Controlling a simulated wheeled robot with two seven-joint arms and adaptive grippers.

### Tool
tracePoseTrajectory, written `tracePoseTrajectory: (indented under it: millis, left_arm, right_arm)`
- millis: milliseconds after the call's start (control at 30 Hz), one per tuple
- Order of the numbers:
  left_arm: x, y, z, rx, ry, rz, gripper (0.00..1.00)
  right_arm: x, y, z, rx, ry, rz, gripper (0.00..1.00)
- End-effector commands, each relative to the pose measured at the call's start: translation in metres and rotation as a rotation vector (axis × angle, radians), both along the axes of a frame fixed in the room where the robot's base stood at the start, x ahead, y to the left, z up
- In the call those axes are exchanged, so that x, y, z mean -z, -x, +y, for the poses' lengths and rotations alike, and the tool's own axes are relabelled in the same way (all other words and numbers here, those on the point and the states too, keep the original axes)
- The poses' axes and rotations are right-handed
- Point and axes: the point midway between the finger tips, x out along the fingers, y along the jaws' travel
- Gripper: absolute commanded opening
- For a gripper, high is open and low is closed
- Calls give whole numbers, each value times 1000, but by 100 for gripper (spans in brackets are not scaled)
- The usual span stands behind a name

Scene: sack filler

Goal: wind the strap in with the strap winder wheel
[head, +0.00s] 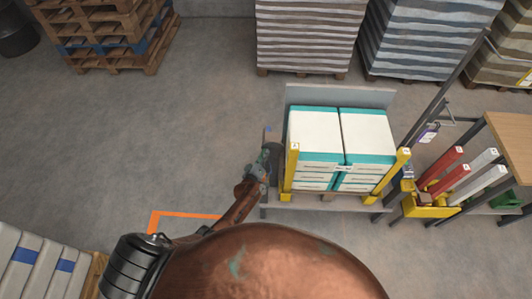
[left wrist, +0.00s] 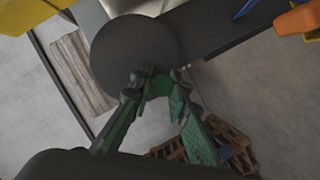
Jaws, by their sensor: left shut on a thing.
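The strap winder wheel is a dark round disc in the left wrist view (left wrist: 125,48). It shows edge-on in the head view (head: 274,154), at the left side of the loaded stand. My left gripper (head: 263,159) reaches the wheel from the left. In the left wrist view its two green-grey fingers (left wrist: 157,82) close at the disc's lower rim, on a small part that they mostly hide. I cannot make out the strap clearly in either view. My right gripper is not in view.
White and teal boxes (head: 315,135) stand on the stand between yellow posts (head: 290,172). A yellow holder (head: 430,207) with red and white bars is at the right, near a wooden table (head: 512,140). Pallets (head: 105,30) stand at the back left. The floor left of the stand is clear.

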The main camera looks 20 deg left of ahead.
Motion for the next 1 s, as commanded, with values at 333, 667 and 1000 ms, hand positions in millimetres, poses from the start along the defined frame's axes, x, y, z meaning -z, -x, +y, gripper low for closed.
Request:
tracePoseTrajectory:
  millis: [333, 667, 1000]
  left_arm:
    - [-6, -1, -1, 1, -83, 21, 0]
    - [-5, -2, -1, 1, -88, 21, 0]
    - [-5, -1, 0, 0, -87, 22, 33]
  right_arm:
    - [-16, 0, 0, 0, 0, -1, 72]
    - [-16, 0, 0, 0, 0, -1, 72]
    - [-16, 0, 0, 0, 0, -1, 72]
